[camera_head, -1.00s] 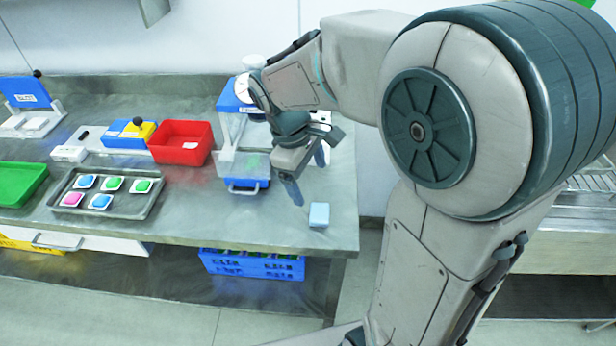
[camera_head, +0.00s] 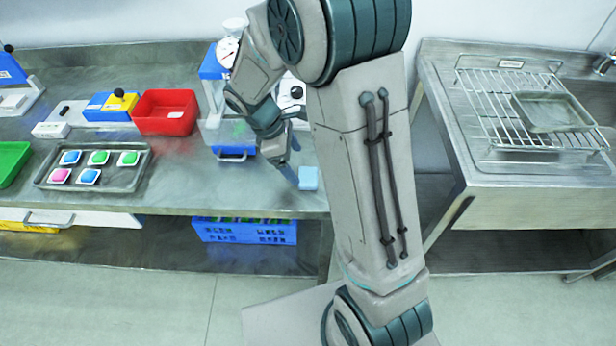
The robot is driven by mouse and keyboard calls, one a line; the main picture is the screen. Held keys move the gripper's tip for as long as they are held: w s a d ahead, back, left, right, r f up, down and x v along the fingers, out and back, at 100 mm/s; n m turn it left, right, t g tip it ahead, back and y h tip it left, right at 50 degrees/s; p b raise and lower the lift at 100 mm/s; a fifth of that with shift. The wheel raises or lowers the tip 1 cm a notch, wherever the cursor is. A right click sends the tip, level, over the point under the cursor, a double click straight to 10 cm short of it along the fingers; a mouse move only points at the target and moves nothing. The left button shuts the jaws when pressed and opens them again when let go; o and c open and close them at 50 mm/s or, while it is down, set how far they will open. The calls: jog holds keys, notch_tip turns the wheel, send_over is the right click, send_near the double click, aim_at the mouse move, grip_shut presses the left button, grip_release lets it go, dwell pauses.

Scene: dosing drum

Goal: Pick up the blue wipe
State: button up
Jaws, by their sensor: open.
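The blue wipe (camera_head: 308,178) is a small light-blue block lying on the steel bench (camera_head: 200,190), near its right front corner. My gripper (camera_head: 290,172) points down just to the left of the wipe, close to it. The gripper is open, with nothing seen between the fingers. Whether a finger touches the wipe cannot be told from this view. My arm hides part of the bench behind the gripper.
A blue and clear dosing device (camera_head: 222,125) with a gauge stands behind my gripper. A red bin (camera_head: 166,112) and a grey tray (camera_head: 92,166) of coloured pods are to the left. A steel sink table (camera_head: 520,180) with a rack is at right, across a gap.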

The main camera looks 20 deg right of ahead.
aim_at(305, 176)
jog(key=shift+s+p+x, duration=0.15)
jog(key=shift+p+x, duration=0.05)
jog(key=shift+x, duration=1.15)
jog(key=shift+s+p+x, duration=0.15)
jog(key=shift+p+x, duration=0.05)
jog(key=shift+x, duration=1.15)
jog(key=shift+d+r, duration=0.15)
jog(key=c, duration=1)
